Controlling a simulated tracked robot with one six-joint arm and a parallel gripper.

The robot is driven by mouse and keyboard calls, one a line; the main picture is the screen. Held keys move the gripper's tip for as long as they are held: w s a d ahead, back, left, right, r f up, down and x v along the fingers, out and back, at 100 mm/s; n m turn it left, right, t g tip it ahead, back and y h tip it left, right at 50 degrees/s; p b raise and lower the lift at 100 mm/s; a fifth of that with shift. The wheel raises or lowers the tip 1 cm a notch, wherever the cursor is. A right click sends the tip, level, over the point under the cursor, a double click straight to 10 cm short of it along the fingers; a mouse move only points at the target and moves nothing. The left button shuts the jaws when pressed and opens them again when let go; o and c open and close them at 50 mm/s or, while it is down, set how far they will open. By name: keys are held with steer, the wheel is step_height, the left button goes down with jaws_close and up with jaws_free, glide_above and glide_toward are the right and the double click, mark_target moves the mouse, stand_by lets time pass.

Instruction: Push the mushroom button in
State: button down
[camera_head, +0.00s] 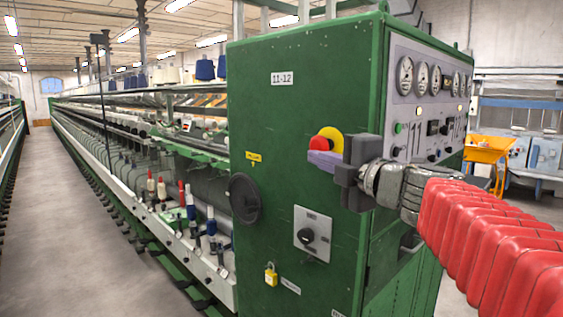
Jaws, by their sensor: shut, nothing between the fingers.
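The mushroom button (320,143) is red with a yellow surround (331,134). It is on the left-facing side of the green cabinet (290,110), near its right edge. My gripper (325,160) comes in from the right on my red arm, and its dark body covers the button's right part. Its purple-grey fingers are shut with nothing between them. The fingertips appear just below the red cap. I cannot tell whether they touch it or are in front of it, nor how far the button is pressed.
Below are a dark rotary switch (307,237) on a grey plate, a black round handwheel (244,198) and a yellow padlock (271,276). Gauges (421,76) and knobs fill the cabinet's right face. A long spinning frame (140,170) runs back left beside a clear aisle (60,220).

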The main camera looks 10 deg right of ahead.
mark_target(321, 146)
steer(key=w+d, duration=0.1)
steer(key=w, duration=0.6)
steer(key=shift+d, duration=0.3)
steer(key=shift+a, duration=0.15)
